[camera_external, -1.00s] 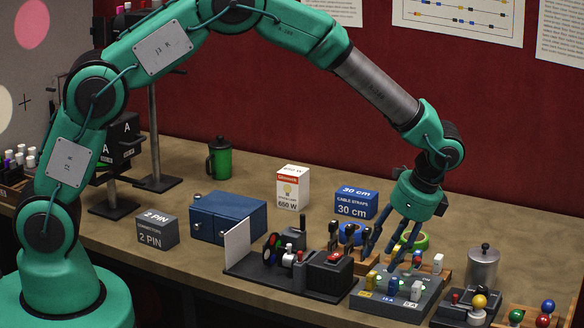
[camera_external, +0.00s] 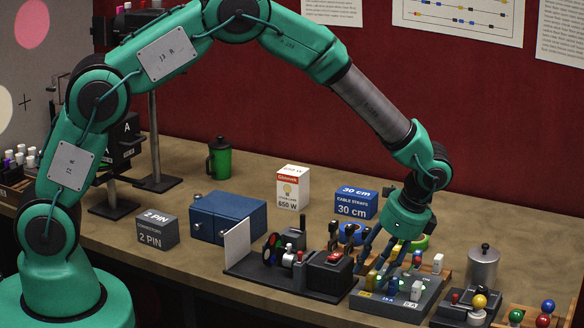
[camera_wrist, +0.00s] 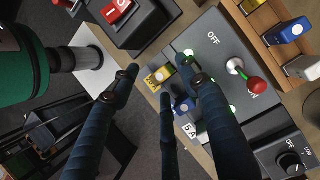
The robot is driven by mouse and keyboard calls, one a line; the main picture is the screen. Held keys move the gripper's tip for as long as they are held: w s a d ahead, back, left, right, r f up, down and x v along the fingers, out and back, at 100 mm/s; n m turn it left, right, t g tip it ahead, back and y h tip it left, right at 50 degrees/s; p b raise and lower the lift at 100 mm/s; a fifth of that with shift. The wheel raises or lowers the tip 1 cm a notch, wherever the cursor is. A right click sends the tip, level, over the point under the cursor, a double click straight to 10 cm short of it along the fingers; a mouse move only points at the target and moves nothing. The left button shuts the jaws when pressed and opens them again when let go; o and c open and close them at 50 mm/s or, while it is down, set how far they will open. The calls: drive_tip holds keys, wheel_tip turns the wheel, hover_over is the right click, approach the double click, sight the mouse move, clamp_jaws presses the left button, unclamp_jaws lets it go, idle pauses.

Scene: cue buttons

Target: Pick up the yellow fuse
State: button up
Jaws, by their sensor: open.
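The yellow fuse (camera_external: 371,281) stands upright at the left end of a grey fuse panel (camera_external: 398,309), behind a yellow label. My gripper (camera_external: 379,268) is open, with its dark blue fingers pointing down just above and beside the yellow fuse. In the wrist view, my gripper (camera_wrist: 158,78) has its fingers spread.
A red-knobbed lever (camera_wrist: 257,87) rises from the panel near the fingers. A black unit with a red switch (camera_external: 333,258) stands close on the left. A wooden rack (camera_wrist: 270,20) lies behind the panel. Coloured-ball levers (camera_external: 479,301) stand at right.

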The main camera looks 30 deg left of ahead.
drive_tip(key=shift+a+f, duration=0.15)
drive_tip(key=shift+f, duration=0.2)
idle(0.3)
clamp_jaws()
